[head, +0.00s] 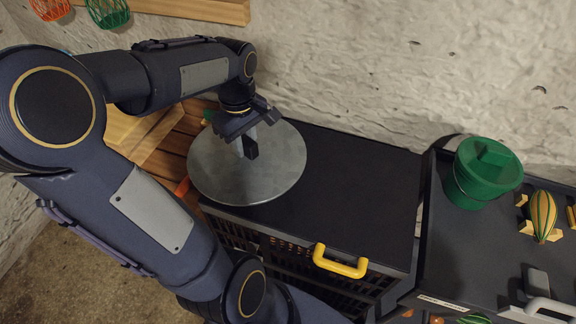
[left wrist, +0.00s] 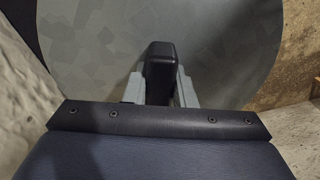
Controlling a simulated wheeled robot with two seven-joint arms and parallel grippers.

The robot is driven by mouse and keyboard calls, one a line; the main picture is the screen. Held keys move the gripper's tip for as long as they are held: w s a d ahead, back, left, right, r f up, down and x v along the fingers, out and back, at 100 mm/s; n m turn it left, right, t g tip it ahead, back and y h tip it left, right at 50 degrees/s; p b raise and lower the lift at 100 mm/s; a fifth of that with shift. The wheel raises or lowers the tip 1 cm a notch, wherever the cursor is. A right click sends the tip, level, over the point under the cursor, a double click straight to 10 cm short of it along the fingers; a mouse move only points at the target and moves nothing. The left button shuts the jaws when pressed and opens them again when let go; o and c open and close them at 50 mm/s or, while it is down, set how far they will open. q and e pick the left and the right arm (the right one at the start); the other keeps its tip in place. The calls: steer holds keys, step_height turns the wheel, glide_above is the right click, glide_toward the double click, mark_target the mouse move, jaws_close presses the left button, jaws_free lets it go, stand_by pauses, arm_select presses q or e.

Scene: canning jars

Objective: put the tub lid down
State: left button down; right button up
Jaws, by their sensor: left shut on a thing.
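The tub lid (head: 279,163) is a round grey metal disc with a black knob (head: 250,148) in its middle. It is at the left end of a black-topped crate (head: 350,190), partly over its left edge. My left gripper (head: 247,141) is above the lid, with its fingers shut on the knob. The lid (left wrist: 225,45) and the knob (left wrist: 160,65) between the fingers also show in the left wrist view. I cannot tell whether the lid touches the black top. My right gripper is not in view.
A green lidded bucket (head: 480,175) stands on a dark tray or cart at right, beside a striped balloon-shaped item (head: 543,215). The crate has a yellow handle (head: 340,262). Its top is clear right of the lid. A rough white wall runs behind. Wooden slats (head: 172,150) lie at left.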

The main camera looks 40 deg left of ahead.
mark_target(266, 148)
arm_select(q)
steer(key=w+d, duration=0.1)
steer(key=w+d+f, duration=0.1)
steer(key=w+f, duration=0.1)
steer(key=shift+w+d, duration=0.35)
steer(key=shift+d, duration=0.05)
steer(key=w+d+f, duration=0.1)
steer(key=w+f, duration=0.1)
steer(key=f, duration=0.1)
steer(key=w+d+f, duration=0.1)
steer(key=f, duration=0.1)
steer(key=shift+w+d+f, duration=0.25)
steer(key=shift+w+d, duration=0.1)
steer(key=shift+w, duration=0.05)
steer(key=shift+w+d+f, duration=0.15)
steer(key=shift+f, duration=1.65)
steer(key=shift+f, duration=0.2)
steer(key=c, duration=1.2)
jaws_free()
steer(key=shift+r, duration=0.15)
